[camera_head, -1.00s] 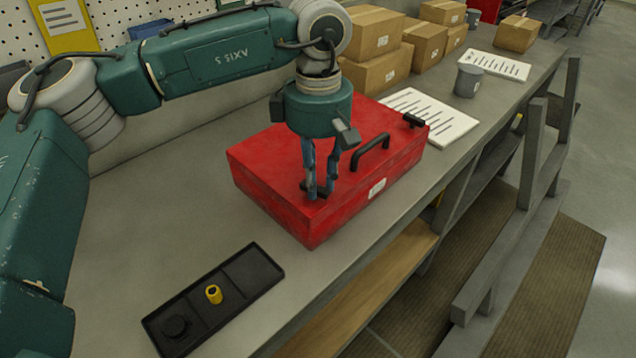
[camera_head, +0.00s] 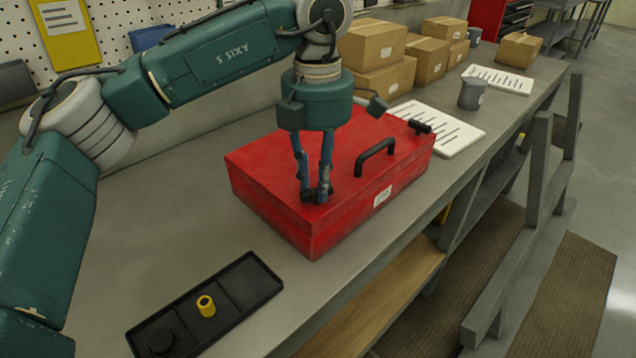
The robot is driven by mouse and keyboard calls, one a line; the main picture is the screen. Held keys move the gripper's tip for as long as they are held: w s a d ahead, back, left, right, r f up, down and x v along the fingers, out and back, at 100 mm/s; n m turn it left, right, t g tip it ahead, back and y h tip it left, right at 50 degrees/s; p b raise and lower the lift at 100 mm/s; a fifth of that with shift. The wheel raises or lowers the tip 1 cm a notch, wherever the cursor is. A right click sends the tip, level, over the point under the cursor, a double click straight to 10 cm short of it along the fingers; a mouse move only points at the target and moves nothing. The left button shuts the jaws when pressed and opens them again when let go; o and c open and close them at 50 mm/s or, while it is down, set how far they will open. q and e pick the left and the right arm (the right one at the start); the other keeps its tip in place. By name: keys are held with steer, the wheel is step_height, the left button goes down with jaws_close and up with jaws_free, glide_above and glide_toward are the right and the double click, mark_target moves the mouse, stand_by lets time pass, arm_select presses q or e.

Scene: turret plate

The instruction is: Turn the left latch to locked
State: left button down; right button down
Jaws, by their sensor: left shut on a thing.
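A red box (camera_head: 268,178) with a closed lid lies on the grey workbench. It has a black arched handle (camera_head: 376,157) at the front of the lid. My left gripper (camera_head: 316,192) points down at the lid's front left, its blue fingers shut on the small black left latch (camera_head: 309,197). The fingers hide part of this latch, so its exact angle is hard to tell. A second black latch (camera_head: 421,127) sits at the lid's right end. My right gripper is not in view.
A black tray (camera_head: 250,284) with a yellow cylinder (camera_head: 206,306) and a dark round part lies at the front left. Cardboard boxes (camera_head: 385,78), printed sheets (camera_head: 440,130) and a grey cup (camera_head: 471,93) stand further back. Bare bench lies left of the box.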

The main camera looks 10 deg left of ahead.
arm_select(q)
steer(key=shift+r+n+b, duration=0.1)
steer(key=shift+n+b, duration=0.45)
steer(key=shift+n, duration=1.35)
steer(key=c, duration=1.5)
jaws_free()
step_height(320, 180, up, 12)
